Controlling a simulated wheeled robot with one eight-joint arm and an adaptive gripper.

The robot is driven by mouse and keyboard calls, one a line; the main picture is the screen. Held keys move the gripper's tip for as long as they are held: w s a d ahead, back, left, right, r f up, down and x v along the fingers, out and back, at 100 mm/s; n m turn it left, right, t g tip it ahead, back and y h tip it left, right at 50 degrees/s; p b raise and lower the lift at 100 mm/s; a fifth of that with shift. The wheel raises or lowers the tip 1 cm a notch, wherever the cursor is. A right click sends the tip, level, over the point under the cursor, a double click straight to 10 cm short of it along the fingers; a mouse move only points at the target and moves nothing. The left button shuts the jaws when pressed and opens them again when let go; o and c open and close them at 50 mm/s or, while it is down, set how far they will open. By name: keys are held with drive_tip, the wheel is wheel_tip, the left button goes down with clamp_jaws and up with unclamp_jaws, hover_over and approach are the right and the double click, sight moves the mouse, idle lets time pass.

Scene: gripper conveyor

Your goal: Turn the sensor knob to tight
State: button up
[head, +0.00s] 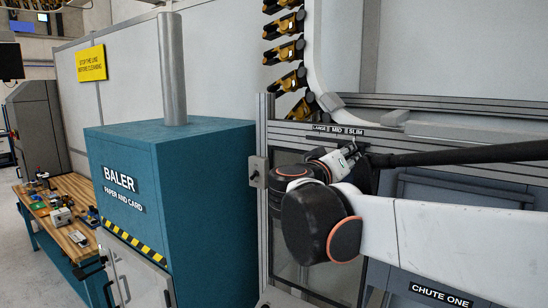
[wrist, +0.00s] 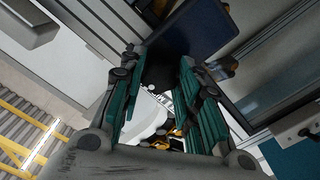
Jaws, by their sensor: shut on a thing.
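My gripper (wrist: 160,78) shows from behind in the wrist view, with its teal-padded fingers on either side of a dark piece, which I take to be the sensor knob (wrist: 158,76). The fingers are shut on it, and they and the shadow hide most of its shape and any pointer. In the head view my wrist and arm cover the place where the gripper meets the machine frame, so the knob is hidden there. A strip label (head: 338,130) reading LARGE, MID and SLIM sits on the rail just above my wrist. I see no readable "tight" mark.
A teal baler (head: 180,185) stands left of the frame. A small grey box (head: 258,172) is on the frame's post. Yellow and black pieces (head: 290,52) hang on a curved track above. A wooden bench (head: 68,225) with small items is at far left.

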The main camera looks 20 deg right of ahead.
drive_tip(key=shift+s+d+f, duration=0.1)
drive_tip(key=shift+f, duration=0.05)
drive_tip(key=o, duration=1.1)
drive_tip(key=shift+s, duration=0.1)
drive_tip(key=shift+c, duration=0.2)
drive_tip(key=v, duration=1.2)
